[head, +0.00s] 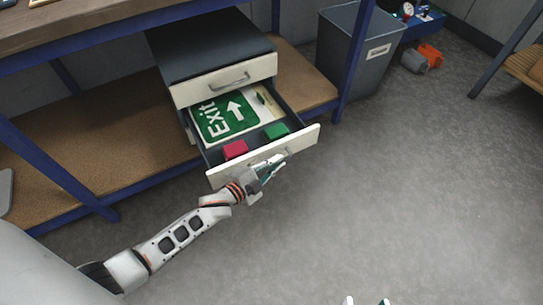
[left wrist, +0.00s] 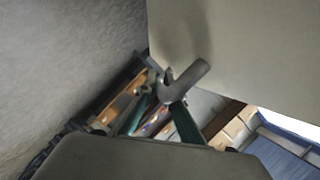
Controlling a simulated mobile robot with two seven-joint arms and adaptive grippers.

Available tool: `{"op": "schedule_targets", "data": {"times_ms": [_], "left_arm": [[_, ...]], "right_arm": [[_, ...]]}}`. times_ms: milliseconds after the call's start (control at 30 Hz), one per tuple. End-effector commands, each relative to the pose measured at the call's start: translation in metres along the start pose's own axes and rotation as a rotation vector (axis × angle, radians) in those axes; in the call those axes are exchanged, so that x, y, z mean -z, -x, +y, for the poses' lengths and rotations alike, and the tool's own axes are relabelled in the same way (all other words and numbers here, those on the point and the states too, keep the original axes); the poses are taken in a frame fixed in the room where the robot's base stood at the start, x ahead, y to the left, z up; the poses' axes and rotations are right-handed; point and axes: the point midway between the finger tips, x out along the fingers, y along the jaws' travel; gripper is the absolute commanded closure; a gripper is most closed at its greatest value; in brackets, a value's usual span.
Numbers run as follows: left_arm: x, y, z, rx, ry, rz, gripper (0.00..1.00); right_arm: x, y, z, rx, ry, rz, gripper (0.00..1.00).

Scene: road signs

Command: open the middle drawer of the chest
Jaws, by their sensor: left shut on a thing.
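The chest (head: 212,48) is dark grey with pale drawer fronts and stands on the shelf under a bench. Its top drawer (head: 222,83) is closed. The drawer below it (head: 300,136) is pulled well out and holds a green Exit sign (head: 224,117), a red block (head: 235,149) and a green block (head: 276,131). My left gripper (head: 270,168) is at this drawer's front, shut on its handle. The grey handle (left wrist: 188,80) and pale front (left wrist: 240,45) fill much of the left wrist view. My right gripper (head: 366,301) shows only two separated fingertips at the bottom edge. Any lower drawer is hidden.
A grey bin (head: 350,60) stands right of the chest, beside a blue bench leg (head: 356,60). Another blue leg (head: 55,170) is at the left. An orange and grey item (head: 428,55) lies farther back. The grey floor (head: 410,190) in front and to the right is clear.

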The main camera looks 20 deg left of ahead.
Motion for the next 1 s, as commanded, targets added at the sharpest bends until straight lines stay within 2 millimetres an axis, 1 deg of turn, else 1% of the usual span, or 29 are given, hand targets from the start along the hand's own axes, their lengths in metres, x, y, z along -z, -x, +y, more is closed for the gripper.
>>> {"op": "schedule_targets", "data": {"times_ms": [100,333,500,833,867,1000], "left_arm": [[0.014,0.006,0.009,0.0,0.002,0.0,1.0],[0.029,0.013,0.022,0.0,0.001,-0.002,1.0],[0.032,0.014,0.025,-0.001,-0.001,-0.002,1.0],[0.032,0.014,0.026,-0.002,-0.001,-0.003,1.0],[0.032,0.014,0.026,-0.002,0.0,-0.003,0.85],[0.032,0.014,0.025,-0.001,0.0,-0.002,0.85]], "right_arm": [[0.004,0.001,0.003,-0.002,0.026,0.003,0.6],[0.003,0.001,0.011,-0.015,0.066,-0.008,0.6],[0.004,0.001,0.011,-0.017,0.071,-0.007,0.6],[0.004,0.001,0.011,-0.017,0.068,-0.006,0.6],[0.004,0.001,0.011,-0.017,0.067,-0.006,0.6],[0.005,0.001,0.01,-0.016,0.066,-0.005,0.6]]}}
